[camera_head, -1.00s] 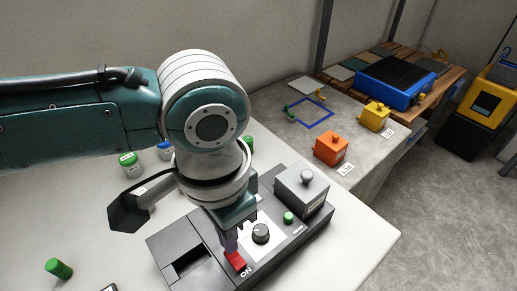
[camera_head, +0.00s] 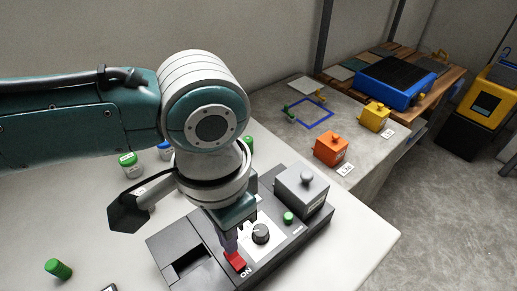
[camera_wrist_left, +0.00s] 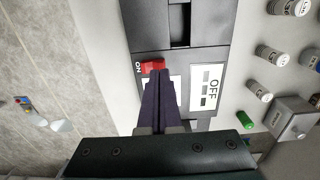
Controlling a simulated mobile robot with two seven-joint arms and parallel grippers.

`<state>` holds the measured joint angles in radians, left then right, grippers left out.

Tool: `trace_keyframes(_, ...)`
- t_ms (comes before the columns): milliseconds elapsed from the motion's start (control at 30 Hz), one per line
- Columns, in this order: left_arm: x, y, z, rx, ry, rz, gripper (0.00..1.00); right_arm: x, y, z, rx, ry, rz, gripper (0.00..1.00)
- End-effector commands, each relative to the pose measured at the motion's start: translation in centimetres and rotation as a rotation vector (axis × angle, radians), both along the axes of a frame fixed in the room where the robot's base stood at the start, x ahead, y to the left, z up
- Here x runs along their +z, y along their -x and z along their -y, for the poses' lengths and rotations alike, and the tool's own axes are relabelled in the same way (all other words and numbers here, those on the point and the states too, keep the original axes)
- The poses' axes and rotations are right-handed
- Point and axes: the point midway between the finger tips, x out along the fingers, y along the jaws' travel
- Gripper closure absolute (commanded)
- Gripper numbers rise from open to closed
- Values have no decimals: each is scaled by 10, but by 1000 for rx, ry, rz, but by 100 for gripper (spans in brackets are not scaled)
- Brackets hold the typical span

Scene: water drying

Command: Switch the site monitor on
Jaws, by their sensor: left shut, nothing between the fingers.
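The site monitor (camera_head: 166,262) is a dark grey panel box on the white table. In the left wrist view the shut fingers (camera_wrist_left: 160,84) end right beside the red switch (camera_wrist_left: 153,66), with an "OFF" label (camera_wrist_left: 212,87) nearby. My right gripper is not in view.
Green-capped and blue-capped jars (camera_head: 129,164) stand behind the monitor. A green-capped vial (camera_head: 58,268) lies at the front left. An orange box (camera_head: 331,148), a yellow box (camera_head: 375,116) and a blue tray (camera_head: 396,82) are on surfaces at the right.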

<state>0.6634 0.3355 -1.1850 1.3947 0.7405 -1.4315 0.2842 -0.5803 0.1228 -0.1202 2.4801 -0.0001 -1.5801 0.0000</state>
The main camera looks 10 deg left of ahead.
Motion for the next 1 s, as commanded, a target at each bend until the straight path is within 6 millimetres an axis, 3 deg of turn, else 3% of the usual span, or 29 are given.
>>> trace_keyframes(1000,-13,0,0,0,0,0,100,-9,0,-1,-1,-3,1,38)
